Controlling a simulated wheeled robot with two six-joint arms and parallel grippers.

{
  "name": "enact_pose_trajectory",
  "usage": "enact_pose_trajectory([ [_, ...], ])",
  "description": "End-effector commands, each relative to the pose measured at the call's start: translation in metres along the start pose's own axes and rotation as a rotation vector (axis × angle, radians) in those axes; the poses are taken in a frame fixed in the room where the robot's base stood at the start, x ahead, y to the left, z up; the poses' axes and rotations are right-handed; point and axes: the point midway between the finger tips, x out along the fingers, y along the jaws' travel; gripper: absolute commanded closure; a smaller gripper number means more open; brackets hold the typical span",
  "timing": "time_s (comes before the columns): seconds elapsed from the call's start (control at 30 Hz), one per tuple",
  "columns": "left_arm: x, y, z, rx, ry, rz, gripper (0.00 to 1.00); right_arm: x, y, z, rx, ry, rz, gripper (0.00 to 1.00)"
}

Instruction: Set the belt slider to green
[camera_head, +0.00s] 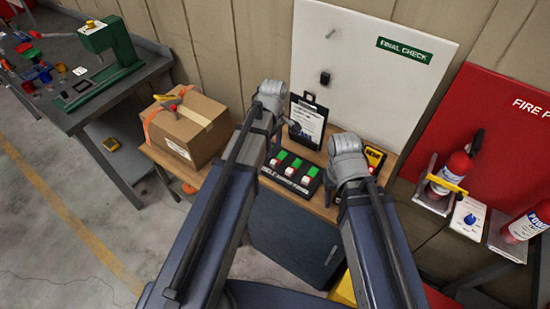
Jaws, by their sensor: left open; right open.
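A black slider box (289,177) sits on the wooden bench top, partly behind my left arm. It has several slots with green patches at the far side and white knobs with some red nearer the front. Lettering on its front edge is too small to read surely, so I cannot tell which slider is the belt one. My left gripper (276,112) is open above and behind the box's left end, its fingers hard to make out. My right gripper (347,160) is open to the right of the box, its fingers mostly hidden. Neither visibly touches a slider.
A cardboard box (186,128) with tools on top stands left on the bench. A clipboard (307,122) stands behind the slider box, against a white board (365,75). A yellow-labelled item (374,158) is by my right gripper.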

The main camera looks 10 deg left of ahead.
Motion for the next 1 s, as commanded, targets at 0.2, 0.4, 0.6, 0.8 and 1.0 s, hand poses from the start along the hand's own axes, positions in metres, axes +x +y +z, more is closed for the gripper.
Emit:
enact_pose_trajectory([
  [0.2, 0.023, 0.0, 0.0, 0.002, 0.0, 0.0, 0.43, 0.023, -0.002, -0.002, -0.001, 0.0, 0.0, 0.5],
  [0.4, 0.049, 0.0, 0.0, 0.002, 0.0, 0.0, 0.43, 0.049, -0.005, -0.003, 0.0, 0.0, 0.0, 0.5],
  [0.6, 0.07, 0.0, 0.0, 0.002, 0.0, 0.0, 0.43, 0.07, -0.007, -0.004, 0.001, 0.0, 0.0, 0.5],
  [0.8, 0.074, 0.0, 0.0, 0.002, 0.0, 0.0, 0.43, 0.074, -0.007, -0.004, 0.001, 0.0, 0.0, 0.5],
  [1.0, 0.073, 0.0, 0.0, 0.002, 0.0, 0.0, 0.43, 0.073, -0.007, -0.004, 0.001, 0.0, 0.0, 0.5],
])
